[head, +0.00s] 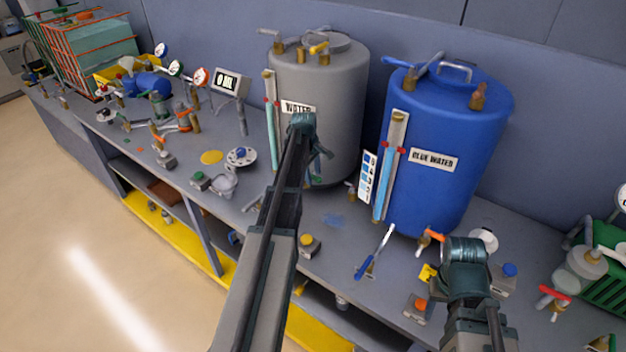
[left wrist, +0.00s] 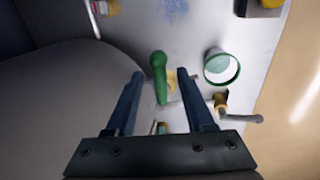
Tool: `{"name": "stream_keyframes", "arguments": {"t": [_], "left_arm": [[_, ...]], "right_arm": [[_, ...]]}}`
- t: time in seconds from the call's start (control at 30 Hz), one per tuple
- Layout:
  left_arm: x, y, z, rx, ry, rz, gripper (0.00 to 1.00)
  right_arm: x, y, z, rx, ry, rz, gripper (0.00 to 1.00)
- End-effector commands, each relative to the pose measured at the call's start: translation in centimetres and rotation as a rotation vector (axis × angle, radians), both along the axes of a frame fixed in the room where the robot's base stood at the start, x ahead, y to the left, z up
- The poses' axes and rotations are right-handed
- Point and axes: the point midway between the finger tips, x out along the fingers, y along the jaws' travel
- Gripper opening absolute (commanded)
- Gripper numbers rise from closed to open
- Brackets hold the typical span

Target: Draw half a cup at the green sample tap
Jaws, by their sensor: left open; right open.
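A green tap piece (left wrist: 159,78) stands between the fingers of my left gripper (left wrist: 160,75) in the left wrist view; the fingers are open, with a gap on both sides. A cup with a green rim (left wrist: 237,70) stands open side up on the bench to its right, apart from the gripper. In the head view my left gripper (head: 320,153) is in front of the grey WATER tank (head: 335,95), and my arm hides the tap and this cup. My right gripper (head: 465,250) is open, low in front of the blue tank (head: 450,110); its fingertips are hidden.
A brass valve with a grey lever (left wrist: 221,103) sits beside the cup, near the bench edge. A blue-handled tool (head: 374,252) and a yellow button box (head: 309,244) lie on the bench (head: 340,255). A pale vessel (head: 224,184) stands left of my arm.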

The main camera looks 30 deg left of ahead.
Motion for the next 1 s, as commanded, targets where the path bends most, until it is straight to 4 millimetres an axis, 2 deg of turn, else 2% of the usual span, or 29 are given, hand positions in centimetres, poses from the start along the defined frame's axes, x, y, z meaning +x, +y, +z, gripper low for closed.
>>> {"name": "stream_keyframes", "arguments": {"t": [0.23, 0.27, 0.53, 0.8, 1.0], "left_arm": [[0.02, -0.02, -0.02, 0.0, 0.0, 0.0, 0.53], [0.02, -0.02, -0.02, 0.0, 0.0, 0.0, 0.5], [0.02, -0.02, -0.02, 0.0, 0.0, 0.0, 0.01], [-0.03, 0.0, -0.03, 0.0, 0.0, -0.009, 0.0], [-0.5, 0.13, -0.03, -0.002, 0.0, -0.142, 0.0]], "right_arm": [[0.0, 0.0, -0.01, 0.0, 0.0, 0.0, 0.5], [0.0, 0.0, -0.01, 0.0, 0.0, 0.0, 0.5], [0.0, 0.0, -0.02, 0.0, 0.0, 0.0, 0.5], [0.0, 0.0, -0.02, 0.0, 0.0, 0.0, 0.5], [0.0, 0.0, -0.03, 0.0, 0.0, 0.0, 0.5]]}}
